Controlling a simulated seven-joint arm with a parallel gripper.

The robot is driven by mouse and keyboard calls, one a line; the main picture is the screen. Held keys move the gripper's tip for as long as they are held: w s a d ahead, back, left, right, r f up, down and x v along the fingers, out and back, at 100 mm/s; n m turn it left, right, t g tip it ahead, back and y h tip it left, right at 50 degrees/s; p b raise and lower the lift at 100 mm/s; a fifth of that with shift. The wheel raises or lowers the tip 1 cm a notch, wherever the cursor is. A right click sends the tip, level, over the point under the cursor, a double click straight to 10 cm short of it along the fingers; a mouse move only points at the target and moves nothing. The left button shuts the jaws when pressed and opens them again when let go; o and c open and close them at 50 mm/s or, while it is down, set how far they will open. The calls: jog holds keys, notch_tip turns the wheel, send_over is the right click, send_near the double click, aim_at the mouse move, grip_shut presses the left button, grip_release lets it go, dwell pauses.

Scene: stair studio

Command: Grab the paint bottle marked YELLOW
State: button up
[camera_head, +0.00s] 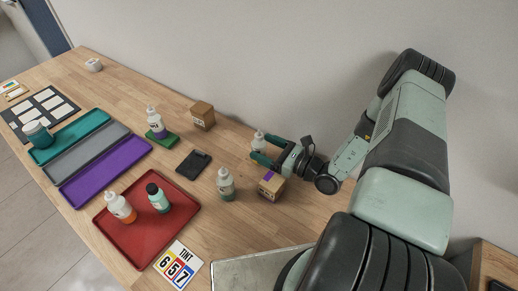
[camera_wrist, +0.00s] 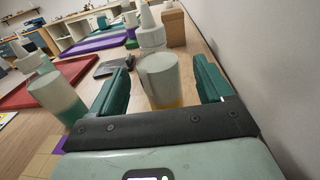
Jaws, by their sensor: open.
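A white squeeze bottle with a pointed nozzle and yellow liquid at its base (camera_wrist: 160,78) stands upright between the two green fingers of my gripper (camera_wrist: 161,68). No word on it is readable. In the head view this bottle (camera_head: 258,142) stands near the wall, with my gripper (camera_head: 262,149) reaching it from the right. My gripper is open, with a finger on each side of the bottle. The bottle's lowest part is hidden in the wrist view by my gripper.
A bottle with green liquid (camera_head: 226,184) and a cardboard box with purple tape (camera_head: 271,187) stand close by. Another box (camera_head: 202,116) and a purple bottle (camera_head: 156,122) stand farther left. A red tray (camera_head: 140,248) holds orange and teal bottles. The wall (camera_head: 230,60) runs close behind.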

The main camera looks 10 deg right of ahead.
aim_at(254, 143)
jog(key=x, duration=0.4)
jog(key=shift+a, duration=0.1)
jog(key=shift+c, duration=0.2)
